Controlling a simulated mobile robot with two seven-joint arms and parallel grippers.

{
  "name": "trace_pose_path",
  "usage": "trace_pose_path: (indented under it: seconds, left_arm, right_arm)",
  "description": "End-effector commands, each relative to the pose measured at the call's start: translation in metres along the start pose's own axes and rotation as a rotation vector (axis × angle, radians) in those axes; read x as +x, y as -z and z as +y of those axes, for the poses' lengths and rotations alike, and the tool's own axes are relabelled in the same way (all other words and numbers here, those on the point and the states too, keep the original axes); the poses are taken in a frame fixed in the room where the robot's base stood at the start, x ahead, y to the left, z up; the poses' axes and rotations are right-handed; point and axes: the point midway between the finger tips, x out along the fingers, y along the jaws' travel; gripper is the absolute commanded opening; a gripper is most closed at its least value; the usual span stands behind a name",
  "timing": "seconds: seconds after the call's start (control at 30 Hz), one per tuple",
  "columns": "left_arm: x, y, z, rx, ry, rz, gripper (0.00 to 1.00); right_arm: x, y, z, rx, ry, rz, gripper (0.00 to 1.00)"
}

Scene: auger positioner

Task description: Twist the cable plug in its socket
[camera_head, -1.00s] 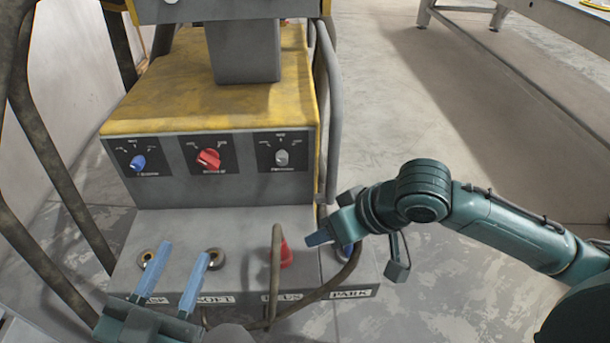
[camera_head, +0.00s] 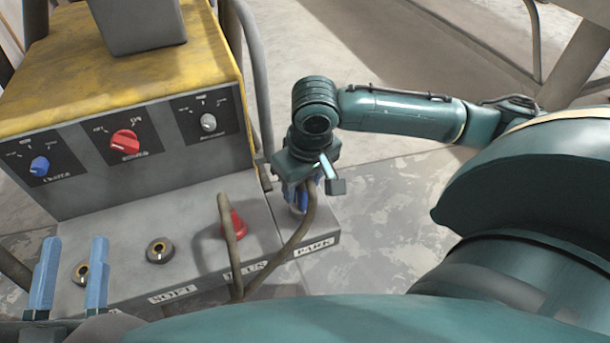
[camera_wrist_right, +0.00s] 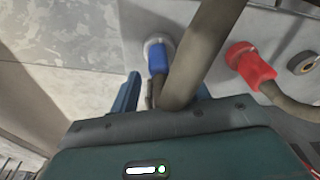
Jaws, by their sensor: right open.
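A blue cable plug (camera_wrist_right: 157,55) sits in a round socket at the end labelled PARK, with a thick brown cable running from it. A red plug (camera_head: 233,224) with its own cable stands in the neighbouring socket; it also shows in the right wrist view (camera_wrist_right: 250,66). My right gripper (camera_head: 303,190) points down over the blue plug, fingers open. In the wrist view the plug lies ahead of the fingers and its cable passes between them, partly hiding one finger. I cannot tell whether they touch. My left gripper (camera_head: 71,275) is open and empty at the lower left.
Two empty sockets, one near my left gripper (camera_head: 80,272) and one in the middle (camera_head: 160,250), share the grey ledge. Above are a blue knob (camera_head: 39,166), a red knob (camera_head: 125,142) and a grey knob (camera_head: 208,122). A metal rail stands beside the yellow-topped box. Floor is clear to the right.

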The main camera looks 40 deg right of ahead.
Motion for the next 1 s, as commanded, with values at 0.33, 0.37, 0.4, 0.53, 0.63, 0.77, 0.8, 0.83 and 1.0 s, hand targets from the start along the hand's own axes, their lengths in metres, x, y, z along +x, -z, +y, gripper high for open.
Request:
trace_pose_path:
  seconds: [0.33, 0.37, 0.4, 0.53, 0.63, 0.77, 0.8, 0.83, 1.0]
  left_arm:
    - [0.010, 0.019, -0.007, 0.094, -0.016, 0.145, 0.38]
    - [0.010, 0.019, -0.007, 0.096, -0.016, 0.147, 0.38]
    - [0.010, 0.020, -0.007, 0.097, -0.016, 0.148, 0.38]
    - [0.010, 0.020, -0.007, 0.097, -0.016, 0.148, 0.38]
    - [0.010, 0.020, -0.007, 0.096, -0.016, 0.147, 0.38]
    - [0.010, 0.020, -0.007, 0.096, -0.016, 0.147, 0.38]
    - [0.010, 0.020, -0.007, 0.096, -0.016, 0.147, 0.38]
    - [0.010, 0.020, -0.007, 0.096, -0.016, 0.147, 0.38]
    - [0.010, 0.020, -0.007, 0.096, -0.016, 0.147, 0.38]
  right_arm:
    - [0.029, 0.000, 0.000, -0.001, 0.001, 0.001, 0.46]
    - [0.029, 0.000, 0.000, -0.001, 0.001, 0.001, 0.46]
    - [0.029, 0.000, 0.000, -0.001, 0.001, 0.001, 0.46]
    - [0.029, 0.000, -0.001, -0.001, 0.001, 0.001, 0.46]
    - [0.029, 0.000, -0.001, -0.001, 0.001, 0.001, 0.42]
    - [0.029, 0.000, 0.000, -0.001, 0.001, 0.001, 0.32]
    - [0.029, 0.000, 0.000, -0.001, 0.001, 0.001, 0.28]
    - [0.029, 0.000, 0.000, -0.001, 0.001, 0.001, 0.26]
    - [0.029, 0.000, 0.000, -0.001, 0.001, 0.001, 0.12]
